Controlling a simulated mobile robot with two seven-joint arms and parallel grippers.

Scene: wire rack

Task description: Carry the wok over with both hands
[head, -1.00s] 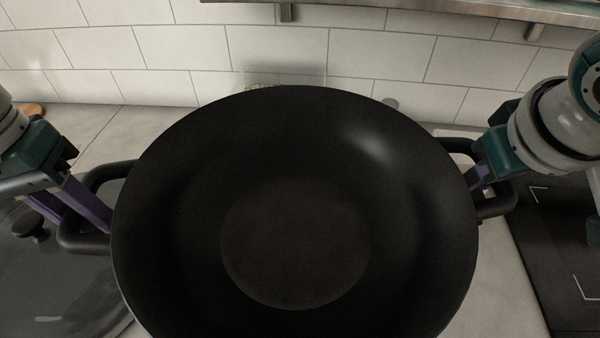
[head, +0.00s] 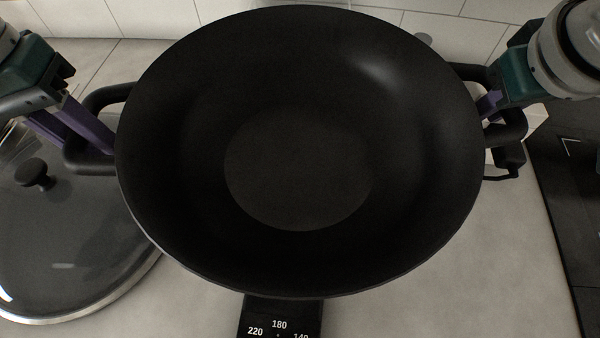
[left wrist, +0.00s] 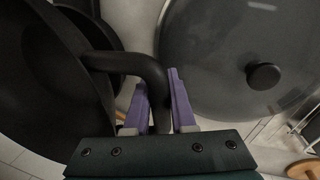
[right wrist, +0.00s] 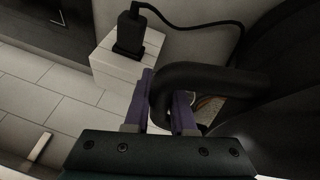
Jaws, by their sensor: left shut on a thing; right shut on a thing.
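The black wok (head: 300,170) is large and empty and fills the middle of the head view, held up above the counter with a loop handle on each side. My left gripper (head: 95,138) has its purple fingers shut on the left handle; the left wrist view shows the fingers (left wrist: 160,100) on either side of that handle (left wrist: 130,65). My right gripper (head: 488,105) is shut on the right handle; the right wrist view shows its fingers (right wrist: 165,100) around that handle (right wrist: 215,80). The wok hides much of the counter beneath it.
A glass lid (head: 70,245) with a dark knob lies on the counter at left. A black panel with temperature numbers (head: 280,318) shows below the wok's near rim. A dark hob (head: 575,200) is at right. A black plug (right wrist: 130,35) sits on a white block in the right wrist view.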

